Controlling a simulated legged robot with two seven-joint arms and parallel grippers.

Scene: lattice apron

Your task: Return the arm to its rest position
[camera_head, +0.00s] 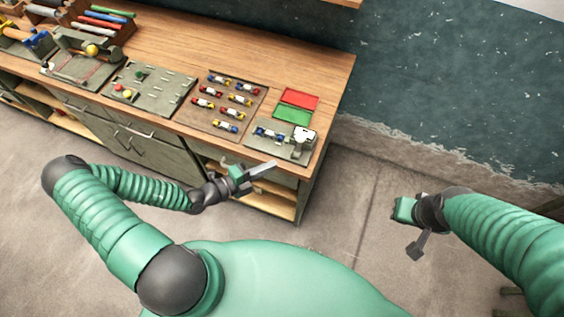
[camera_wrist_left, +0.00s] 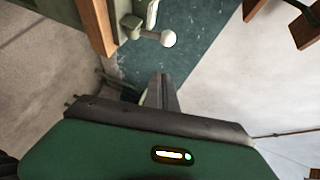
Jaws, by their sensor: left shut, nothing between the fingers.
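My left gripper (camera_head: 262,171) is shut and empty in the head view. It is in front of the workbench (camera_head: 290,60), near its right front corner, and its fingers point to the right. In the left wrist view the closed fingers of my left gripper (camera_wrist_left: 163,92) show as one dark grey bar with nothing held. My right gripper (camera_head: 408,232) hangs over the bare floor on the right of the head view. One finger of it points down; I cannot tell whether it is open or shut.
On the bench are a board with several small coloured parts (camera_head: 224,104), a plate with slots (camera_head: 150,90), red (camera_head: 300,98) and green (camera_head: 293,115) panels, and a grey fixture with a white knob (camera_head: 303,135). The knob also shows in the wrist view (camera_wrist_left: 167,38). The floor (camera_head: 345,220) between my arms is clear.

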